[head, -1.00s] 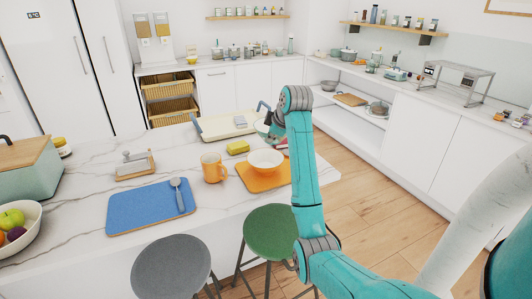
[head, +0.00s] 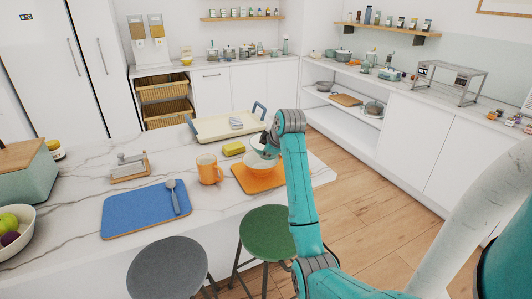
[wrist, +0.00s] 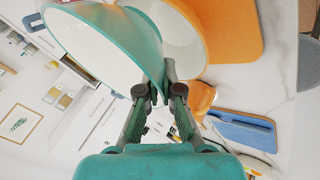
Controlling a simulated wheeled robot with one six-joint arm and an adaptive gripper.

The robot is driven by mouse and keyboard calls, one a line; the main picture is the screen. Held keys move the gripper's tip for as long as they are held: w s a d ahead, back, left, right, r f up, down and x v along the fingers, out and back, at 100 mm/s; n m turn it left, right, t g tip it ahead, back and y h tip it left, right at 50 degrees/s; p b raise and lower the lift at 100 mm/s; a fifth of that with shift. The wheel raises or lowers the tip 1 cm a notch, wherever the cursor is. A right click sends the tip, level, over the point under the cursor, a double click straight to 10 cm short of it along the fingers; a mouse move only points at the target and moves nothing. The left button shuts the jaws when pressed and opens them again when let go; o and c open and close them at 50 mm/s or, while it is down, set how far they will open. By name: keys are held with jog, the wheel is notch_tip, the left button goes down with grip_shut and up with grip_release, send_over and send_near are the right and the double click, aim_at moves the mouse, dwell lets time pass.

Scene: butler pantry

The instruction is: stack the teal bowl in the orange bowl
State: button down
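My gripper (wrist: 157,88) is shut on the rim of the teal bowl (wrist: 147,40), which has a white inside and hangs tilted from the fingers in the wrist view. The orange bowl (wrist: 185,42), white inside, shows just behind the teal bowl and is partly hidden by it. In the head view, the orange bowl (head: 261,171) stands on an orange board at the counter's right end. The teal bowl is above it there, partly covered by my arm. I cannot tell whether the two bowls touch.
The orange board (head: 246,184) lies under the bowl. An orange mug (head: 208,170) stands close on its left, with a yellow sponge (head: 233,148) behind. A cream tray (head: 215,128) is further back. A blue board (head: 140,212) lies left. Stools stand in front.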

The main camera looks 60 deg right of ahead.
jog(key=shift+f, duration=0.35)
jog(key=c, duration=1.3)
grip_release()
